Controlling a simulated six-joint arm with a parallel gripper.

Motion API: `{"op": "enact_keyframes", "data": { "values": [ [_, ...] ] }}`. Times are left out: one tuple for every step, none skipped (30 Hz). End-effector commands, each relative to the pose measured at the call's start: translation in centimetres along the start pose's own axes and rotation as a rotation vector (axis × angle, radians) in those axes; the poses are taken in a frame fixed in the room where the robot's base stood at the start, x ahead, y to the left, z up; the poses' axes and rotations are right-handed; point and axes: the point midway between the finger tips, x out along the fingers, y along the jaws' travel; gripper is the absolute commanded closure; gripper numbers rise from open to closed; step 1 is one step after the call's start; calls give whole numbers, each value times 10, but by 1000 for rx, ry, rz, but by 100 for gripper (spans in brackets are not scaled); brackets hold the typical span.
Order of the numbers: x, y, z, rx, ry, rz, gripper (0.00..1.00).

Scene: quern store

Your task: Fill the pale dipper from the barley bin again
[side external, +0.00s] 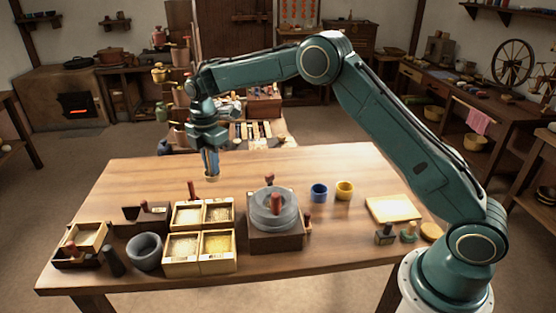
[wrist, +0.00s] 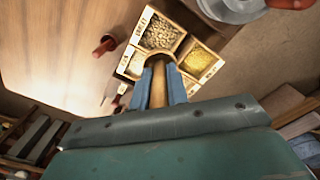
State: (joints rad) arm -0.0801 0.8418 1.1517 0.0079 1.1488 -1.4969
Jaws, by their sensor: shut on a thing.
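My gripper (side external: 210,166) is above the far part of the table, behind the grain bins. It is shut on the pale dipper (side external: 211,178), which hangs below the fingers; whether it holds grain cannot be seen. In the wrist view the blue fingers of my gripper (wrist: 160,70) clasp the dipper's wooden handle (wrist: 158,88). A pale wooden four-part grain box (side external: 202,254) stands near the table's front. One front part holds pale grain (side external: 183,247), the other yellow grain (side external: 217,245). The wrist view shows tan grain (wrist: 161,33) and yellow grain (wrist: 200,64). I cannot surely read which bin is barley.
A grey stone quern (side external: 259,208) with a red handle stands right of the box. A blue cup (side external: 319,192) and a yellow cup (side external: 344,190) are farther right. A grey mortar (side external: 144,251) stands left. The table's back left is clear.

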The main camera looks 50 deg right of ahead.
Motion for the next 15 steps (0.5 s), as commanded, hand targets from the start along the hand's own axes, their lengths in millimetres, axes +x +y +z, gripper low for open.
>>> {"op": "enact_keyframes", "data": {
  "values": [
    [9, -1, 0, 0, 0, -5, 100],
    [15, 0, 0, 0, 0, -3, 100],
    [21, -1, 0, 0, 0, -4, 100],
    [26, -1, 0, 0, 0, -3, 100],
    [31, -1, 0, 0, 0, -3, 100],
    [39, -1, 0, 0, 0, -5, 100],
    [45, -1, 0, 0, 0, -4, 100],
    [50, -1, 0, 0, 0, -3, 100],
    [56, -1, 0, 0, 0, -3, 100],
    [60, -1, 0, 0, 0, -3, 100],
    [66, -1, 0, 0, 0, -4, 100],
    [71, -1, 0, 0, 0, -2, 100],
    [74, 0, 0, 0, 0, -2, 100],
    [77, -1, 0, 0, 0, -2, 100],
    [80, 0, 0, 0, 0, -2, 100]
  ]
}}
